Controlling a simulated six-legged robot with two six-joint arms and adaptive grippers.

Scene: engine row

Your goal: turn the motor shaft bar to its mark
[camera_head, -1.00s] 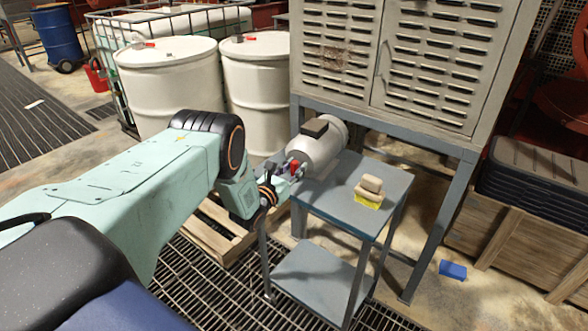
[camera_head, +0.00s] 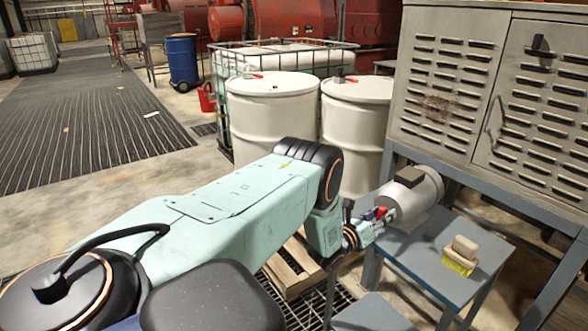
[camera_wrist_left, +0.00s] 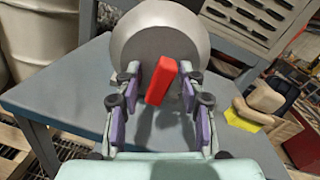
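The grey motor (camera_head: 420,196) lies on the small blue-grey table (camera_head: 415,262), its round end face (camera_wrist_left: 150,42) filling the upper middle of the left wrist view. The red shaft bar (camera_wrist_left: 161,80) stands out in front of that face, tilted with its top to the right; a bit of red (camera_head: 381,212) shows in the head view. My left gripper (camera_wrist_left: 160,82) is open, with one finger on each side of the bar. A gap shows on the left; contact on the right is unclear. I cannot make out the mark. My right gripper is out of view.
A tan and yellow brush (camera_head: 461,255) lies on the table, right of the motor. White drums (camera_head: 272,115) stand behind my left arm. A louvred grey cabinet (camera_head: 440,90) on a steel frame rises behind the table. A wooden pallet (camera_head: 290,270) lies left of the table.

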